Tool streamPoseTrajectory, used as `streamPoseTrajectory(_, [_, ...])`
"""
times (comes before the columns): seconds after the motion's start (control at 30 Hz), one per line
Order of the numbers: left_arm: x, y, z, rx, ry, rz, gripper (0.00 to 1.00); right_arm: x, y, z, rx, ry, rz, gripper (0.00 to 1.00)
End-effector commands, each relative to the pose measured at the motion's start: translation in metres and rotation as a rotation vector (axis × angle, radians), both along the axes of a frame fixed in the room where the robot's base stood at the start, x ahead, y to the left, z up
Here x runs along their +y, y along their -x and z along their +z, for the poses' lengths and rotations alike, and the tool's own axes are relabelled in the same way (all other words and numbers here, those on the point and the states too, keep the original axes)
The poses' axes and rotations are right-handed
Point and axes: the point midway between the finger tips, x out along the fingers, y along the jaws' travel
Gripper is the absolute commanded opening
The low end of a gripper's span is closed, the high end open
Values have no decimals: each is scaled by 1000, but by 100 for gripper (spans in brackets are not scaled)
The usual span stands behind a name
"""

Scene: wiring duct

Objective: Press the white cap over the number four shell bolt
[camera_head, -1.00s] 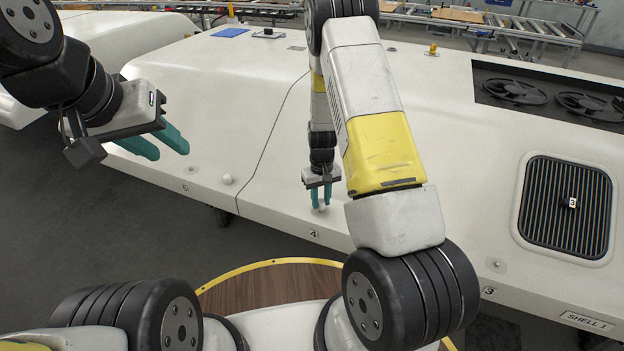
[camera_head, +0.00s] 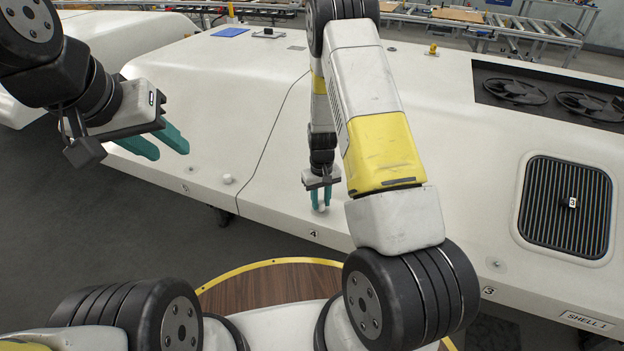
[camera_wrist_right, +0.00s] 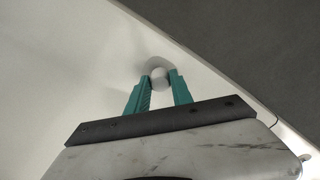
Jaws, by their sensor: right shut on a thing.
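The white cap (camera_wrist_right: 160,78) is small and rounded. My right gripper (camera_head: 321,203) is shut on it, with its teal fingers pointing down just above the number four label (camera_head: 313,233) on the white shell (camera_head: 270,195). In the right wrist view, the cap sits between the fingertips of the right gripper (camera_wrist_right: 160,88), close to the shell surface. The bolt beneath is hidden, and I cannot tell whether the cap touches it. My left gripper (camera_head: 165,145) is open and empty, held above the shell at the left.
A second white cap (camera_head: 228,179) sits near the number five label (camera_head: 185,188). An uncapped bolt (camera_head: 497,265) is near the number three label (camera_head: 487,290). A black grille (camera_head: 565,208) and fans (camera_head: 515,90) are at the right. A thin seam crosses the shell.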

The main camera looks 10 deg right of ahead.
Motion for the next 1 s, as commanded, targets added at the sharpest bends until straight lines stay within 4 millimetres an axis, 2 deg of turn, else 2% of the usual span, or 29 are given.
streamPoseTrajectory(0.53, [0,0,0,0,0,0,36,0,0,-14,0,0,0,0])
streamPoseTrajectory(0.57, [0,0,0,0,0,0,36,0,0,-13,-1,0,0,33])
streamPoseTrajectory(0.67, [0,0,0,0,0,0,36,0,0,-13,0,0,0,53])
streamPoseTrajectory(1.0, [0,0,0,0,0,0,36,0,0,-11,-1,0,0,53])
